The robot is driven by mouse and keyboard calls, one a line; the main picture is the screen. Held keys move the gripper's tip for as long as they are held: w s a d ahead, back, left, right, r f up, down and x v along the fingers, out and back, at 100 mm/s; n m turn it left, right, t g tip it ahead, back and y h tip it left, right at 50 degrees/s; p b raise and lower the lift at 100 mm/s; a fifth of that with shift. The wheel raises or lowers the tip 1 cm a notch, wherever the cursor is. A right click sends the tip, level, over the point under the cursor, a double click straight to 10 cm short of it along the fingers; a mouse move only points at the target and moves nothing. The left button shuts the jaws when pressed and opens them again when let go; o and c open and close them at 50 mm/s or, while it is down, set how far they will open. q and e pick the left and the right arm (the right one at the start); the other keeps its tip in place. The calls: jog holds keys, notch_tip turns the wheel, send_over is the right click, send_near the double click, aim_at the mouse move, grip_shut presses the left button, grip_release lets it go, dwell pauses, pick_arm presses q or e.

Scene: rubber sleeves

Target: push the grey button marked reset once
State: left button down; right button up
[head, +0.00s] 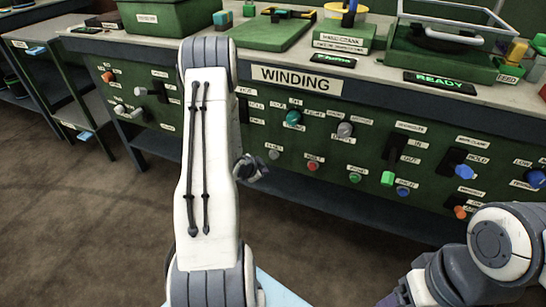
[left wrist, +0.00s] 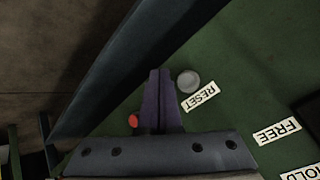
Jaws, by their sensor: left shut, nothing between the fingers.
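The grey reset button (head: 274,154) is a small round knob on the green front panel, just under its label. In the left wrist view the grey button (left wrist: 188,81) shows beside the label RESET (left wrist: 200,96). My left gripper (head: 262,167) is in front of the panel, just left of and slightly below the button. In the left wrist view its dark fingers (left wrist: 159,74) are together and empty, with the tips just left of the button. I cannot tell how far the tips are from the panel. My right gripper is out of view; only part of the right arm shows.
A red button (head: 312,166) is right of the grey one; it also shows in the left wrist view (left wrist: 133,121). A green button (head: 355,177) and several knobs sit further right.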

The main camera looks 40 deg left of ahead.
pick_arm(q)
jog(key=shift+w+a, duration=0.25)
jog(key=shift+w, duration=0.8)
jog(key=shift+w+a, duration=0.25)
jog(key=shift+w, duration=0.8)
dwell(0.4)
jog(key=shift+w+a+p, duration=0.1)
jog(key=shift+w+p, duration=0.25)
jog(key=shift+w, duration=0.35)
dwell(0.5)
jog(key=shift+s, duration=0.75)
jog(key=shift+s, duration=0.1)
jog(key=s, duration=0.2)
jog(key=s+d, duration=0.1)
jog(key=s, duration=0.1)
jog(key=shift+s+d, duration=0.2)
jog(key=shift+s, duration=0.15)
